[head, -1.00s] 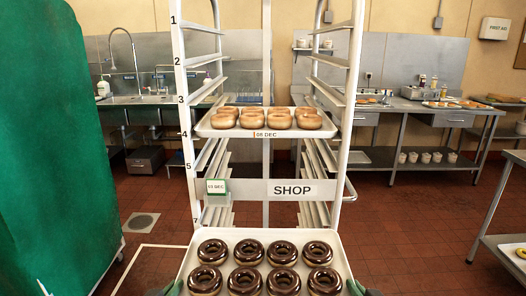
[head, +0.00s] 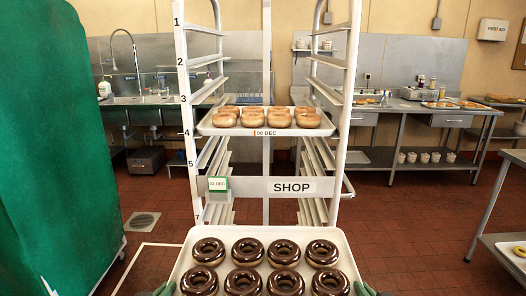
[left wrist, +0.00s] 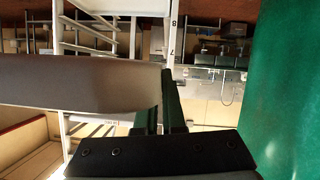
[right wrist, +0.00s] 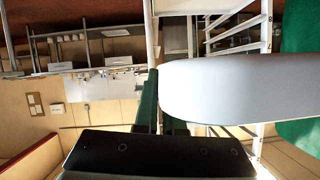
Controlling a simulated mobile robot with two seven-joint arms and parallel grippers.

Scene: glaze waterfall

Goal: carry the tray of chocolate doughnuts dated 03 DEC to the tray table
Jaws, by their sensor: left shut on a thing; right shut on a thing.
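A white tray (head: 178,268) of several chocolate-glazed doughnuts (head: 245,251) is at the bottom of the head view, in front of the rack. My left gripper (head: 163,290) is shut on its left edge; the left wrist view shows the tray (left wrist: 90,82) between the fingers. My right gripper (head: 366,290) is shut on its right edge; the tray also shows in the right wrist view (right wrist: 240,88). The tray looks level. Its front edge is out of view, and I see no date on it. A green-edged 03 DEC tag (head: 218,184) hangs on the rack's front bar.
The rack (head: 185,110) marked SHOP stands ahead, holding a tray of plain doughnuts (head: 212,127) dated 08 DEC at level 4. A green covered unit (head: 55,150) is close on the left. A metal table (head: 500,245) stands at right. Red tiled floor is open between rack and table.

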